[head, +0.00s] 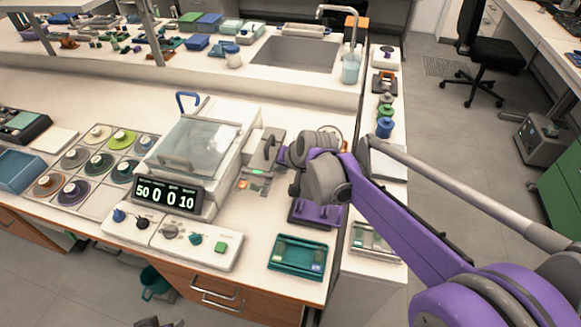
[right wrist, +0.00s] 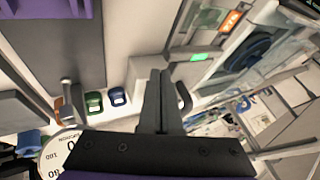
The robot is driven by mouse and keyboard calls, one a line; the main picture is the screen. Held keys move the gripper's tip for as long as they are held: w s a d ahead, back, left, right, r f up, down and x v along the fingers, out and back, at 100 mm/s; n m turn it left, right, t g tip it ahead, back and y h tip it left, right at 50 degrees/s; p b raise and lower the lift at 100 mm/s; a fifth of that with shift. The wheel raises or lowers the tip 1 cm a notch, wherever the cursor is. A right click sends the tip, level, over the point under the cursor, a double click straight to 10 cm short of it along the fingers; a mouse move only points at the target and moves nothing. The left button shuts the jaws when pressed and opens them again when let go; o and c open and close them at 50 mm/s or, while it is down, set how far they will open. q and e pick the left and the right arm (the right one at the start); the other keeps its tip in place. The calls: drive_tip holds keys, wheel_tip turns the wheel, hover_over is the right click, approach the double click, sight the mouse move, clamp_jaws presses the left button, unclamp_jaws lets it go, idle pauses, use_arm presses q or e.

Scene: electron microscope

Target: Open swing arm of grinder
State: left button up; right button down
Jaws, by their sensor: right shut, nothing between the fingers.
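The grinder (head: 195,150) is a pale machine with a clear lid, a blue curved handle (head: 187,100) and a display reading "50 0 0 10". A grey block with a dark upright handle (head: 268,147) stands at its right; I cannot tell whether this is the swing arm. My right gripper (head: 284,157) is just right of this block, partly hidden by its wrist. In the right wrist view its fingers (right wrist: 160,75) are shut and empty, with a dark lever (right wrist: 183,95) close on their right.
A knob panel (head: 172,236) is in front. A teal tray (head: 298,256) and purple holder (head: 316,214) are at the front right. Discs (head: 97,163) lie at left.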

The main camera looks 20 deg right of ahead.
drive_tip(key=shift+w+a, duration=0.1)
drive_tip(key=shift+w+a, duration=0.2)
drive_tip(key=shift+a, duration=0.65)
drive_tip(key=shift+d, duration=0.1)
